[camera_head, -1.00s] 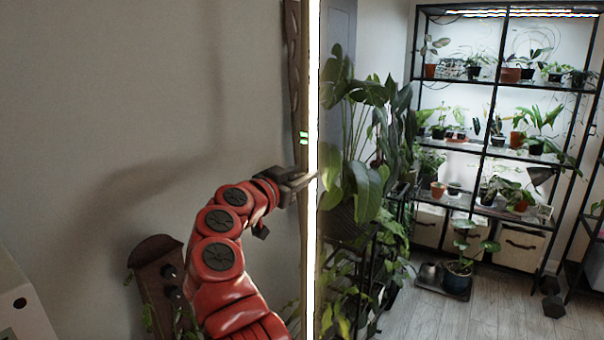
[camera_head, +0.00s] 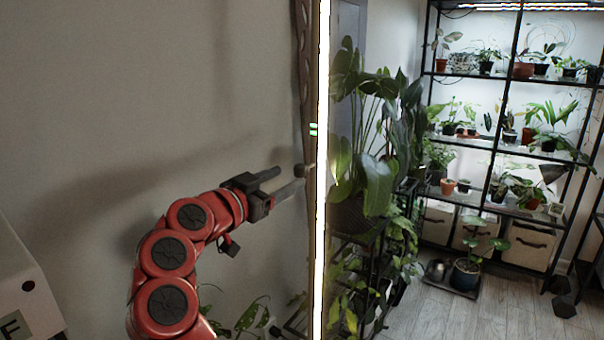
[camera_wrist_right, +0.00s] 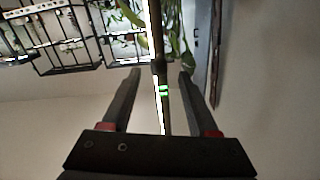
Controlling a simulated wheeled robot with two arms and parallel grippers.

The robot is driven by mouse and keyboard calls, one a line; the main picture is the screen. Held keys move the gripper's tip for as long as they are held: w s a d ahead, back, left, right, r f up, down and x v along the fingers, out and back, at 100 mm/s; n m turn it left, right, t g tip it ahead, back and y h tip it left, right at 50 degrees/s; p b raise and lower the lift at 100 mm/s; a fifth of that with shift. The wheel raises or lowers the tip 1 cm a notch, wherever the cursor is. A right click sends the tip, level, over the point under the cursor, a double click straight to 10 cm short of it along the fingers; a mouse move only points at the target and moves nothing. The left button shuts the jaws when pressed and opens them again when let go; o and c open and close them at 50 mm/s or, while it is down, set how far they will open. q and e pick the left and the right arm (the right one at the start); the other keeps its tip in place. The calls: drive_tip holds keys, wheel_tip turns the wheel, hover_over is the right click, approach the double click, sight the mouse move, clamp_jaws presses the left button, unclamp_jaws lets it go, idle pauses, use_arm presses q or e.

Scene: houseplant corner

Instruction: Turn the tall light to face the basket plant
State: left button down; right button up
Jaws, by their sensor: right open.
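The tall light (camera_head: 321,130) is a thin upright pole with a glowing white strip and small green marks on its side. The strip shows bright towards my head camera. The basket plant (camera_head: 372,180) has large leaves and stands just right of the light in a dark woven basket (camera_head: 352,217). My right gripper (camera_head: 290,180) is open and empty, left of the light with its fingers pointing at the pole. In the right wrist view, the pole (camera_wrist_right: 162,85) appears between the two open fingers (camera_wrist_right: 160,78); its distance is unclear. My left gripper is out of view.
A black plant shelf (camera_head: 510,140) stands at the back right. A wooden strip (camera_head: 304,80) is close behind the light on the left. A potted plant (camera_head: 467,270) is on the floor. A white box (camera_head: 25,280) is at the lower left.

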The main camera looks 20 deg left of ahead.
drive_tip(key=v, duration=0.7)
drive_tip(key=shift+b, duration=0.3)
